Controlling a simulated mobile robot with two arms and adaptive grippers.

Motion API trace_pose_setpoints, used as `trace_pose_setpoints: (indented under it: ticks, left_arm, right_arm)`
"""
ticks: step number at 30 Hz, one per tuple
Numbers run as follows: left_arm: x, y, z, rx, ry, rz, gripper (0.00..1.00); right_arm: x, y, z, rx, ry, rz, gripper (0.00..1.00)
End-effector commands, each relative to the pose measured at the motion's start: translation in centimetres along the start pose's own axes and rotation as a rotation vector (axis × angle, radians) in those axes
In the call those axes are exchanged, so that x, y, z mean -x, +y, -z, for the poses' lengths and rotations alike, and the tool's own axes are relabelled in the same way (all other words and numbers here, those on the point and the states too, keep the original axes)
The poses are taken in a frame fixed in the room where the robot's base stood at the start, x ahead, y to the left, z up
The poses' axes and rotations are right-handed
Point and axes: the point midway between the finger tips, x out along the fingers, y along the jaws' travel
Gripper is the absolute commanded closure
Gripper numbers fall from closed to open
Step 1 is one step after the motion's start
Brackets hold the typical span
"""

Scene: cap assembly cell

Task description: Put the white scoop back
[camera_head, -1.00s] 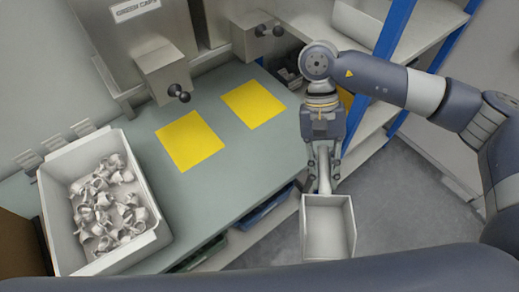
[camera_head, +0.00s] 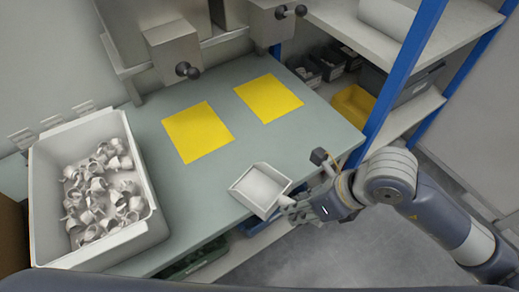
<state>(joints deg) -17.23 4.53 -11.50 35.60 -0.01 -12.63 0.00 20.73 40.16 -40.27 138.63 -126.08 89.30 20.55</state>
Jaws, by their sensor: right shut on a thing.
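The white scoop (camera_head: 262,187) is an open, box-shaped scoop at the front right edge of the green table (camera_head: 250,150). Its open side faces up and it is slightly tilted. My right gripper (camera_head: 292,209) is shut on the scoop's handle, which the fingers mostly hide. I cannot tell whether the scoop touches the table or hovers over it. My left gripper is not in view.
A white bin (camera_head: 150,228) of pale caps stands at the table's left. Two yellow mats, left (camera_head: 198,132) and right (camera_head: 268,98), lie clear. Dispensers with black knobs stand behind. A blue-posted shelf (camera_head: 405,75) with a yellow bin (camera_head: 353,104) stands at right.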

Motion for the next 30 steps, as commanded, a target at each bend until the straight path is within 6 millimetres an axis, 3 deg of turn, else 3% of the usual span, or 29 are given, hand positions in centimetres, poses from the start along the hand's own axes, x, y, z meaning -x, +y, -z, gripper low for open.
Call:
trace_pose_setpoints:
  ticks: [6,11,30]
  left_arm:
    - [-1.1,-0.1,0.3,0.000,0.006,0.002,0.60]
    - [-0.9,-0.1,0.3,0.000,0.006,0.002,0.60]
    - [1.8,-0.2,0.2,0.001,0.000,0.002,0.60]
  right_arm:
    - [-0.2,-0.2,0.0,-0.206,-0.043,0.096,1.00]
    - [-0.3,-0.8,-0.6,-0.260,-0.053,0.122,1.00]
    - [-4.4,-9.0,-10.7,-0.261,-0.051,0.121,1.00]
